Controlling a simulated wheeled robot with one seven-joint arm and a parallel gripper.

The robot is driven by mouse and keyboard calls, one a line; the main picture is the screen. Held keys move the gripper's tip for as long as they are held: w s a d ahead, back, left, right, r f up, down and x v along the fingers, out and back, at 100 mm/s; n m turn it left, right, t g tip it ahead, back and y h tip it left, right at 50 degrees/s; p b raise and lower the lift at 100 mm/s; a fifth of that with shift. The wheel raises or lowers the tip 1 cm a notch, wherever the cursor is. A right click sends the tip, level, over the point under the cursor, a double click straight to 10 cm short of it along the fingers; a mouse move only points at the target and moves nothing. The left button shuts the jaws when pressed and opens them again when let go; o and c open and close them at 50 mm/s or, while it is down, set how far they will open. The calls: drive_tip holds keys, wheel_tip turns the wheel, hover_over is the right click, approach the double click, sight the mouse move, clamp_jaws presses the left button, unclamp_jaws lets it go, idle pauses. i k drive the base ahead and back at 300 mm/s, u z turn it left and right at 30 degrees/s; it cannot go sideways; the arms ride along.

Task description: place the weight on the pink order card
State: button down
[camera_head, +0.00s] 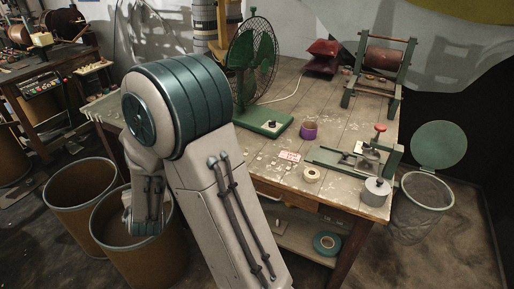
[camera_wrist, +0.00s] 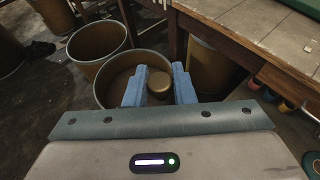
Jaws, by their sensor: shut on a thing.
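My gripper (camera_wrist: 159,76) shows in the wrist view with two blue fingers, shut on a small round brass-coloured weight (camera_wrist: 160,84). The weight is held over a brown drum (camera_wrist: 104,92), low beside the workbench. In the head view my arm hides the fingers and the weight. The pink order card (camera_head: 289,156) lies flat on the workbench (camera_head: 275,172), near its front edge, with reddish print on it. Nothing is seen lying on the card. My gripper is well to the left of the card and below the bench top.
Beside the card are a tape roll (camera_head: 312,174), a purple ring (camera_head: 309,131) and scattered pale bits. A green fan (camera_head: 262,122) stands behind it. A green-based device (camera_head: 350,160) and a grey lidded pot (camera_head: 376,192) stand to its right. Another drum (camera_head: 82,190) is at left.

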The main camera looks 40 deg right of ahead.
sight(291, 155)
drive_tip(key=z, duration=0.1)
drive_tip(key=i, duration=0.75)
drive_tip(key=z, duration=0.85)
drive_tip(key=i, duration=0.35)
drive_tip(key=z, duration=0.25)
